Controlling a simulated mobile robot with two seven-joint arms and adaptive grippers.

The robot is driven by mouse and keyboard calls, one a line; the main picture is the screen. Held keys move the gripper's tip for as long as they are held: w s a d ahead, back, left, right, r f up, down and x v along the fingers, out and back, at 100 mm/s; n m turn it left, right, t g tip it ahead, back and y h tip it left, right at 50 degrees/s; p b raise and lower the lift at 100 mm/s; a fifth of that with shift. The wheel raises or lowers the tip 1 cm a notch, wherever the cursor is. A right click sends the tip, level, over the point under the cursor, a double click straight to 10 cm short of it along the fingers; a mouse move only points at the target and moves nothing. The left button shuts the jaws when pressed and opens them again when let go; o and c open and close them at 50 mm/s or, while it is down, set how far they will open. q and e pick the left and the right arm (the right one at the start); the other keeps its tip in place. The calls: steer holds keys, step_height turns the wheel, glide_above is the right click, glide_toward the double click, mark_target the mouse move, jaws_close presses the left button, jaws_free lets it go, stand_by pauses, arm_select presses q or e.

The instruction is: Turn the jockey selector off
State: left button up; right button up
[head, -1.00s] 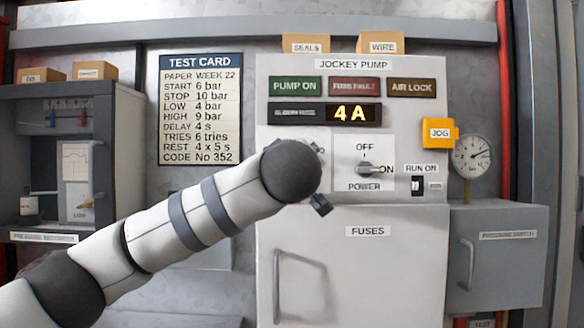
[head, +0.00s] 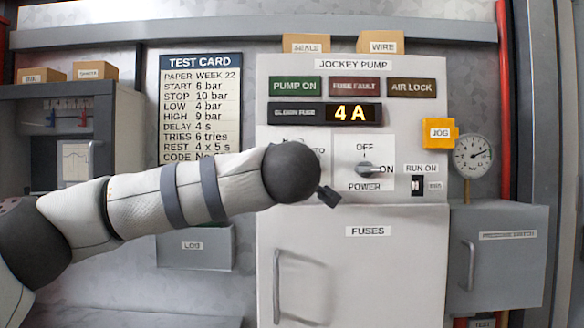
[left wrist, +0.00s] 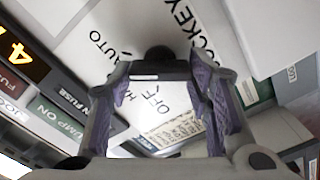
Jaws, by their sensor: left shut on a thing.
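The jockey selector shows in the left wrist view as a dark knob (left wrist: 158,55) on a white panel, between the labels "AUTO" and "JOCKEY", with "OFF" on the near side. My left gripper (left wrist: 160,75) is shut on this knob, one finger on each side. I cannot tell clearly which label the selector points to. In the head view my left wrist covers the selector; only a dark fingertip of my left gripper (head: 328,195) shows beside it. The end of "AUTO" shows above my wrist. My right gripper is in neither view.
The power switch (head: 369,170) is close on the right, its handle toward "ON". The run-on switch (head: 417,185), yellow jog box (head: 439,132) and gauge (head: 473,156) lie further right. The fuses door (head: 368,265) is below. The display (head: 351,113) reads 4A.

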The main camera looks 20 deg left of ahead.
arm_select(q)
steer(key=shift+f+n, duration=0.15)
steer(key=shift+n, duration=4)
steer(key=shift+f+n, duration=0.15)
steer(key=shift+n, duration=4)
steer(key=o, duration=1.1)
steer(key=shift+o, duration=0.2)
